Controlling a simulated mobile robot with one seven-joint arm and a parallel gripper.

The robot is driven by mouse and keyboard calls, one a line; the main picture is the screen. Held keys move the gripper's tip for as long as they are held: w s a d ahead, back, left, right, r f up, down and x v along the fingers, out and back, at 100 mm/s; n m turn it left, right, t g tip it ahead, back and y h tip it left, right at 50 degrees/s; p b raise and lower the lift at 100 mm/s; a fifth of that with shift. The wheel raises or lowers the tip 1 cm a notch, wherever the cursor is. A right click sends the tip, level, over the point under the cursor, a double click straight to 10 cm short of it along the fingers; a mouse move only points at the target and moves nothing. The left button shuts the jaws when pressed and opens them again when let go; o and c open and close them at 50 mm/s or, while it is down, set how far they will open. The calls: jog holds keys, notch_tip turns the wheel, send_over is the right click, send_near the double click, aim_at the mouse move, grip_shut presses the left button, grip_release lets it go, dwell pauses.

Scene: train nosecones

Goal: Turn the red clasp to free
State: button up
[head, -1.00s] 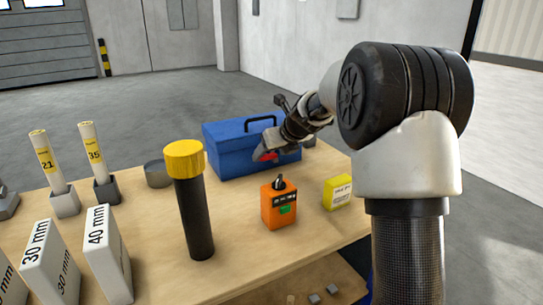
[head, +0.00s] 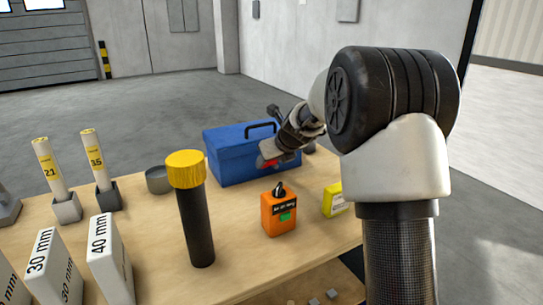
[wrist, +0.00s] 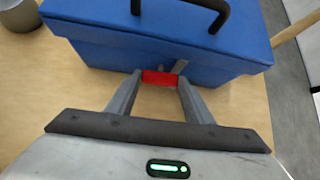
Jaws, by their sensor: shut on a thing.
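The red clasp (wrist: 159,78) is on the front of the blue toolbox (wrist: 100,45), seen between my fingers in the wrist view. The toolbox (head: 225,167) stands at the back of the workbench, its lid down and its black handle on top. My gripper (wrist: 159,80) is shut on the clasp, one finger at each end of it. In the head view my gripper (head: 266,160) is at the toolbox front, and only a little red of the clasp shows there. A small grey tab sits just right of the clasp in the wrist view.
An orange box (head: 279,213) and a yellow box (head: 334,200) stand in front of the toolbox. A black cylinder with a yellow cap (head: 193,215) stands to the left. A grey round cup (head: 158,180) is left of the toolbox. White marked blocks (head: 109,257) stand at front left.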

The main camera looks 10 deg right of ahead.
aim_at(266, 165)
jog(key=h+p, duration=0.1)
jog(key=p, duration=0.1)
jog(key=a+n+h+p, duration=0.1)
jog(key=p, duration=0.2)
jog(key=shift+s+r+t, duration=0.2)
jog(key=shift+r+t, duration=0.05)
jog(key=shift+t, duration=0.15)
jog(key=shift+a+f+n+t+h+p, duration=0.15)
jog(key=shift+f+n+t+h+p, duration=0.15)
jog(key=shift+n+h+p, duration=0.45)
jog(key=shift+s+a+f+n+t+h+p, duration=0.15)
jog(key=shift+f+n+t+h+p, duration=0.2)
jog(key=shift+h, duration=0.3)
jog(key=shift+a+f+n+t+h+b, duration=0.1)
jog(key=shift+f+n+t+h+b, duration=0.2)
jog(key=shift+t+h+b, duration=0.25)
jog(key=b, duration=0.1)
jog(key=n+h+b, duration=0.1)
jog(key=shift+a+f+t+h+b, duration=0.15)
jog(key=shift+f+t+h+b, duration=0.1)
jog(key=shift+f+t+b, duration=0.15)
jog(key=n+t+h+b, duration=0.1)
jog(key=b, duration=0.2)
jog(key=shift+n+b, duration=0.3)
jog(key=shift+t+h, duration=0.3)
jog(key=shift+r, duration=0.15)
jog(key=o, duration=1.1)
jog(key=shift+c, duration=0.2)
